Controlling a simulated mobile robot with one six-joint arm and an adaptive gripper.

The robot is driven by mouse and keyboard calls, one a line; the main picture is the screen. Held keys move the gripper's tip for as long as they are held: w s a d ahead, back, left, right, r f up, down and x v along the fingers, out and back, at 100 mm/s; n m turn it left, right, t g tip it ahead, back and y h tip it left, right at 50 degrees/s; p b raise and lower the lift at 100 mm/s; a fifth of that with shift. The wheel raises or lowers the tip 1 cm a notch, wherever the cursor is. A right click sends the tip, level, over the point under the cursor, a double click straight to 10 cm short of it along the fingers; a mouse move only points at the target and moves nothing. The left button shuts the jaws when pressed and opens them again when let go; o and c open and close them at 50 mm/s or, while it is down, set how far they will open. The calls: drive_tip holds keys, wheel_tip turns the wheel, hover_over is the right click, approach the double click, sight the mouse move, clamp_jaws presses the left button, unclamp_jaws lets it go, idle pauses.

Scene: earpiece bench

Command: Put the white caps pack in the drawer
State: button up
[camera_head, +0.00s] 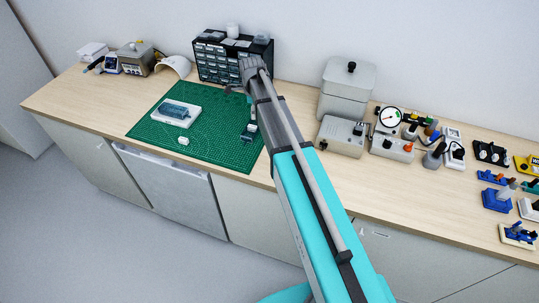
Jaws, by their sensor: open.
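A small white pack (183,141), perhaps the caps pack, lies on the front part of the green cutting mat (215,150); its label is too small to read. A black cabinet of small drawers (212,66) stands at the back of the bench, with white items on top. In the bench front, below the mat, a wide grey drawer front (165,180) shows a pale strip along its top; I cannot tell how far it is open. My gripper (236,89) is open, in front of the cabinet's right part and above the mat's back edge, apart from the small white pack.
A white tray (188,121) with a clear bluish box lies on the mat. A small dark item (249,132) lies at the mat's right. A grey canister (346,88), grey devices and several tools crowd the right. The front left bench is clear.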

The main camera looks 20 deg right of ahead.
drive_tip(key=s+n, duration=2.1)
drive_tip(key=s, duration=0.4)
drive_tip(key=shift+a+n, duration=0.25)
drive_tip(key=shift+n, duration=0.15)
